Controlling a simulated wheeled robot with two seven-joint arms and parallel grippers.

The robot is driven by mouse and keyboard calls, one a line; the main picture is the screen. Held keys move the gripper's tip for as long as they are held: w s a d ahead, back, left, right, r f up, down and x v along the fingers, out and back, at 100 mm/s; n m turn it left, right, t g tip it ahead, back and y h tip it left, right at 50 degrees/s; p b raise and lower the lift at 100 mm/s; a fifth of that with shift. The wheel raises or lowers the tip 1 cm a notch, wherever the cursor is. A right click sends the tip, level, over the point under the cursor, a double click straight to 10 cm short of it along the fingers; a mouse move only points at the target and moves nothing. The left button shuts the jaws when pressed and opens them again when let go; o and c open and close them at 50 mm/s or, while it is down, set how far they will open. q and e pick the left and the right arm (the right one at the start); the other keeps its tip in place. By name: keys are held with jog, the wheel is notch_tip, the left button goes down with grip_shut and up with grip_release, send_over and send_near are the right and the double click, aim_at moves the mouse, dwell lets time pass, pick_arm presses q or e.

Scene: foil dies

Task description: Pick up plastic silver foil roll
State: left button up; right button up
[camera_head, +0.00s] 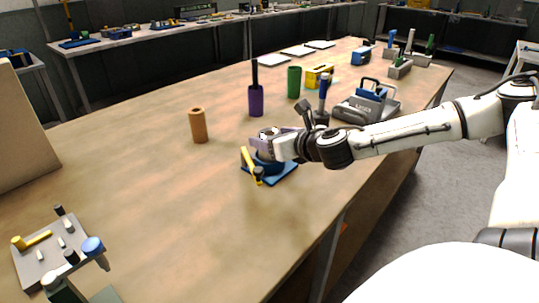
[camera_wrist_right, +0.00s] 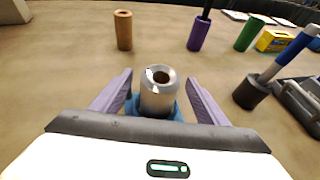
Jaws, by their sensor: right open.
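The silver foil roll (camera_wrist_right: 158,98) stands upright in the right wrist view, its hollow top facing up, above a blue base (camera_wrist_right: 179,114). My right gripper (camera_wrist_right: 160,78) is open, with one purple finger on each side of the roll and visible gaps between. In the head view my right gripper (camera_head: 262,143) is over the blue plate (camera_head: 284,172) with a yellow lever (camera_head: 249,160); the roll is mostly hidden there by the gripper. My left gripper is not in view.
A brown cylinder (camera_head: 199,126), a purple one (camera_head: 256,101) and a green one (camera_head: 294,82) stand behind. A yellow block (camera_head: 319,76) and a grey-blue device (camera_head: 366,102) are to the right. A grey fixture (camera_head: 45,262) sits front left. The table's left middle is clear.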

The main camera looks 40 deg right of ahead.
jog(key=c, duration=1)
jog(key=shift+c, duration=1.4)
jog(key=shift+r, duration=0.15)
